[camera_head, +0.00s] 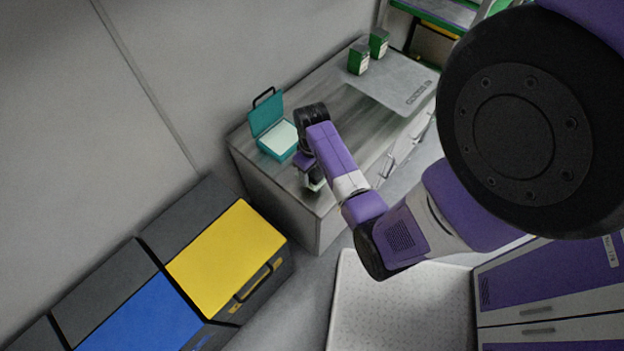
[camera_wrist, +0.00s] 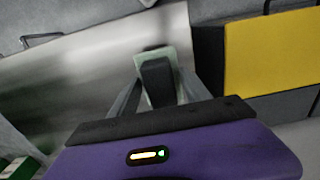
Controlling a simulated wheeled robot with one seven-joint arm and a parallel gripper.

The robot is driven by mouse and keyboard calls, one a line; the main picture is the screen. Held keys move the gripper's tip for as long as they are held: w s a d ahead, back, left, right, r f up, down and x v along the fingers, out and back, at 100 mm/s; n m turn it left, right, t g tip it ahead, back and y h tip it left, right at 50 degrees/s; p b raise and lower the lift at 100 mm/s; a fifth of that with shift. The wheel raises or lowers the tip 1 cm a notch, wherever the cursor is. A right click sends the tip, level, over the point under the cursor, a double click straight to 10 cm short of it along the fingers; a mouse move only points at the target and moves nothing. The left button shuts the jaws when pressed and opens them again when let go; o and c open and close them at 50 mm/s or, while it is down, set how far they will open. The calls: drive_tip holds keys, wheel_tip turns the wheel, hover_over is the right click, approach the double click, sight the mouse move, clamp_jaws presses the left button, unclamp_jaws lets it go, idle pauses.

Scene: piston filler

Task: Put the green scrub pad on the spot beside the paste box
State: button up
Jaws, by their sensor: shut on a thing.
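My gripper (camera_wrist: 158,92) is shut on a pale green pad with a dark block on it, which I take as the green scrub pad (camera_wrist: 172,53). The pad shows between the two fingers in the wrist view, partly hidden by the dark block. In the head view my gripper (camera_head: 314,182) is low over the near end of the counter, right of a teal open-lidded box (camera_head: 268,112) with a white inside. Whether the pad touches the counter I cannot tell. Two small green boxes (camera_head: 358,59) stand at the far end; no label is readable, so which is the paste box is unclear.
The counter (camera_head: 350,128) is bare grey between the teal box and a pale mat (camera_head: 400,82) at the far end. Below the counter's near end stand bins with yellow (camera_head: 226,257) and blue (camera_head: 150,315) lids. A purple cabinet (camera_head: 550,290) is at the lower right.

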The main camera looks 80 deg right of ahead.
sight(312, 172)
drive_tip(key=shift+f, duration=2.2)
drive_tip(key=o, duration=1.4)
drive_tip(key=shift+f, duration=0.1)
drive_tip(key=shift+o, duration=0.2)
wheel_tip(312, 172, up, 12)
drive_tip(key=shift+f, duration=0.1)
drive_tip(key=w+a+n+t+h, duration=0.1)
drive_tip(key=a+n+t+h, duration=0.4)
drive_tip(key=a, duration=1.3)
drive_tip(key=s+a+r+t+y, duration=0.1)
drive_tip(key=s+a+r+t, duration=0.1)
drive_tip(key=r, duration=0.6)
drive_tip(key=s+a+r+n+t+y, duration=0.1)
drive_tip(key=s+a+r+t+y, duration=0.1)
drive_tip(key=a+r+t, duration=0.2)
drive_tip(key=s+a+r+t+y, duration=0.2)
drive_tip(key=a+r+t, duration=0.2)
drive_tip(key=a+r, duration=0.3)
wheel_tip(312, 172, up, 6)
drive_tip(key=shift+a+f, duration=0.15)
drive_tip(key=shift+a, duration=0.25)
